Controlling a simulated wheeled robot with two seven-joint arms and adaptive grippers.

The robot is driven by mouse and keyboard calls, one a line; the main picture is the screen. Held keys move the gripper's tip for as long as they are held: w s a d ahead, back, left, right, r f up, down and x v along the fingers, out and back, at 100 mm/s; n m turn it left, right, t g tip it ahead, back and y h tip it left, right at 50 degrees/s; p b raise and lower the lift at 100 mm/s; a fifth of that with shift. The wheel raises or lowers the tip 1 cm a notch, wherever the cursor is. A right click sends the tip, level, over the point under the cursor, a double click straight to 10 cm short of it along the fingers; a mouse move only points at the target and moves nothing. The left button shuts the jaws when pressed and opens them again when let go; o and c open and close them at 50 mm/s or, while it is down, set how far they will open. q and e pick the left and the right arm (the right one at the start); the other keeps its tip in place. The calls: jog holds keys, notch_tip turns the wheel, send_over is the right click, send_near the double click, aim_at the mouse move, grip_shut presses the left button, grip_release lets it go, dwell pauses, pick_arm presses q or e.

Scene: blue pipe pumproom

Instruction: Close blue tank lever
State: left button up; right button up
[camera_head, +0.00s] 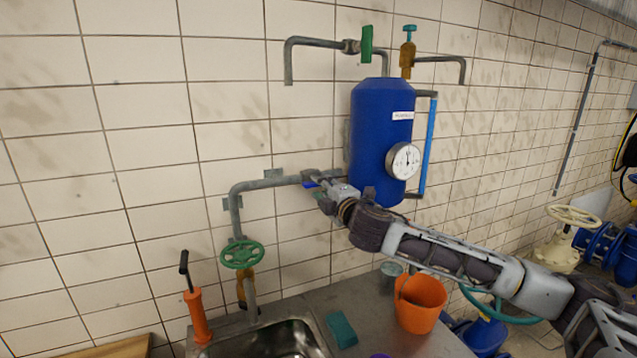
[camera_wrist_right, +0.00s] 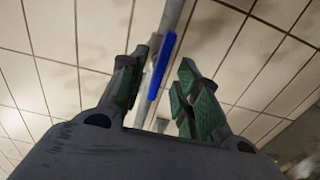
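The blue tank (camera_head: 368,125) hangs on the tiled wall with a round dial on its front. A grey pipe runs left from its lower part, and a small blue lever (camera_head: 311,184) sits along that pipe. In the right wrist view the blue lever (camera_wrist_right: 161,66) shows as a long bar beside the pipe, in the gap between my fingers. My right gripper (camera_head: 322,188) is at the lever; its green-padded fingers (camera_wrist_right: 160,92) are apart, with space visible around the lever. Part of the lever is hidden by the gripper in the head view. My left gripper is not in view.
A green wheel valve (camera_head: 242,254) sits on the pipe at lower left. Below are a sink (camera_head: 270,345), an orange hand pump (camera_head: 197,312), an orange bucket (camera_head: 420,303) and a green sponge (camera_head: 341,329). Green-handled (camera_head: 367,43) and teal-handled (camera_head: 409,30) valves stand above the tank.

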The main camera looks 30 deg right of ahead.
jog(key=shift+w+p, duration=0.45)
jog(key=shift+w, duration=1.35)
grip_shut()
